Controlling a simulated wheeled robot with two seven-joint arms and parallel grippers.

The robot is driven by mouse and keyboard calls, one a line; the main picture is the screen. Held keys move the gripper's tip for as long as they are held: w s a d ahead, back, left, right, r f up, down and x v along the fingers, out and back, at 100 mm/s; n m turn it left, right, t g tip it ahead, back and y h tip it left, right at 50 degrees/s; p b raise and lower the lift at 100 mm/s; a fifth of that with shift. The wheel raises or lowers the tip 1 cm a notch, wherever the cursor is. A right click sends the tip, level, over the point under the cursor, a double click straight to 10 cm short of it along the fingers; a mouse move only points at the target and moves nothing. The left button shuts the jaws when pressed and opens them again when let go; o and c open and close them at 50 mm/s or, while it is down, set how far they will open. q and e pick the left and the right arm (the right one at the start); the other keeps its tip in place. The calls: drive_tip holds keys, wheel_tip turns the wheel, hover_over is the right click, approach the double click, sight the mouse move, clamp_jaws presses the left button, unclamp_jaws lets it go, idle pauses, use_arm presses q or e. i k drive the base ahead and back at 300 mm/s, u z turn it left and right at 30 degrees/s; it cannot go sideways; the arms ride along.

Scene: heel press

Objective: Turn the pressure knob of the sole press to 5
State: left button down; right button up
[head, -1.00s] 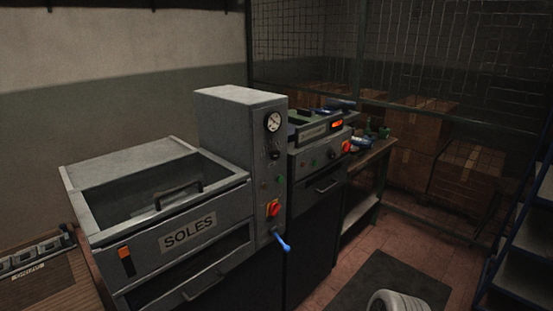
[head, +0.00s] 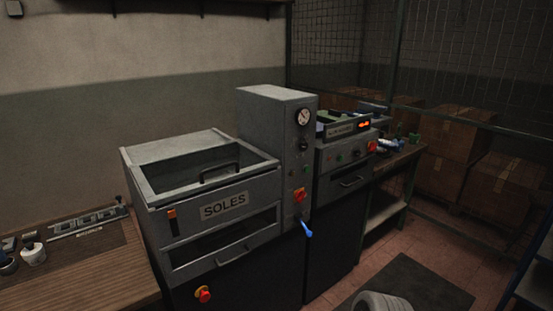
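The sole press (head: 215,180) is a grey machine with a "SOLES" label (head: 224,206) on its front. Its tall control column (head: 270,120) stands at its right side. On the column's front face are a round gauge (head: 303,117) at the top and a dark knob (head: 303,144) just under it. The knob's setting is too small to read. Neither of my grippers shows in the head view.
A second machine (head: 345,155) with a lit orange display stands right of the column. A wooden bench (head: 80,270) with bottles is at the left. A workbench, cardboard boxes (head: 455,140) and a mesh fence are behind.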

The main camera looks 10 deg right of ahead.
sight(303, 146)
drive_tip(key=u, duration=0.35)
drive_tip(key=k, duration=0.7)
drive_tip(key=z, duration=1)
drive_tip(key=i, duration=1.95)
drive_tip(key=u, duration=0.8)
